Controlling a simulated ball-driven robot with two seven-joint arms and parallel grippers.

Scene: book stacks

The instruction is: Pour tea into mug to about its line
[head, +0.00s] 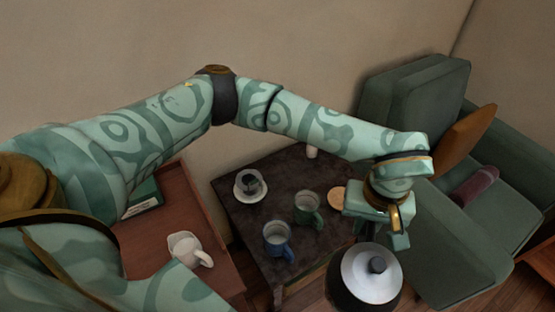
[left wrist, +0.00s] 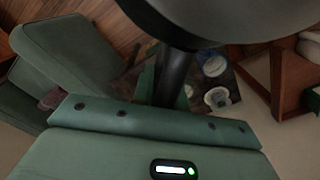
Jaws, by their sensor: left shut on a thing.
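My left gripper (head: 385,228) is shut on the handle of a dark kettle (head: 350,302) with a pale lid and black knob. The kettle hangs over the front right edge of the low table and looks roughly upright. In the left wrist view its dark body (left wrist: 230,22) fills the top and its black handle (left wrist: 174,78) runs into my gripper. A blue mug (head: 277,242) and a green mug (head: 308,212) stand on the table, left of the kettle. No fill line can be made out on either. My right gripper is not in view.
A brown side table (head: 180,215) with a white jug (head: 185,246) stands left. A green armchair (head: 450,235) stands right.

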